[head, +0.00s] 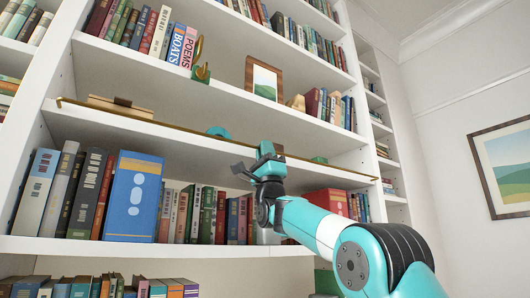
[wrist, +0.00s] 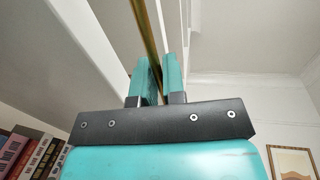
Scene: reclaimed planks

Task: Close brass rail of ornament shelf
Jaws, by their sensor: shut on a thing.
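The brass rail (head: 160,122) runs along the front of the ornament shelf (head: 85,120) in the head view, from its left end to near the right upright. My gripper (head: 267,150) is at the rail, right of its middle, and hides a short stretch of it. In the wrist view the rail (wrist: 150,40) passes down between the teal fingers of my gripper (wrist: 159,65), which are shut on it. The exact contact is partly hidden by the fingers.
A wooden box (head: 120,106), a teal ornament (head: 218,132) and a green item (head: 319,160) stand on the shelf behind the rail. Books, including a large blue one (head: 133,195), fill the shelf below.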

